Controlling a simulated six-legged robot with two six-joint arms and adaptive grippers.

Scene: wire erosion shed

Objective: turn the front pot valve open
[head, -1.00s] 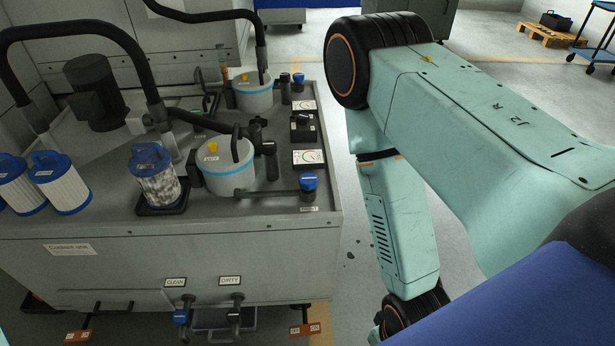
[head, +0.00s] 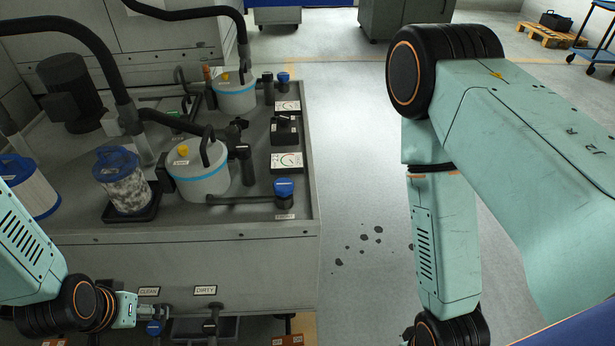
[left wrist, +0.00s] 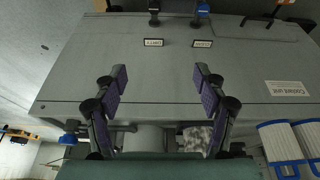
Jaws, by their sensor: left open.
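The front pot (head: 200,178) is a pale pot with a light blue band on the cabinet top. A dark pipe (head: 238,200) runs right from it to a valve with a blue handle (head: 284,187), near the cabinet's front right corner. A small label below it is too small to read. In the left wrist view, a blue handle (left wrist: 68,139) shows at the left, apart from the fingers. My left gripper (left wrist: 159,70) is open and empty, facing the cabinet front. In the head view its arm reaches in at lower left, its fingers not clear. My right gripper is out of view.
A rear pot (head: 235,95) has its own blue-handled valve (head: 283,77). A gauge (head: 287,162) and a black box (head: 284,130) stand behind the front valve. A jar-like filter (head: 127,190) stands left. Drain taps labelled CLEAN (head: 149,292) and DIRTY (head: 205,290) are low in front.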

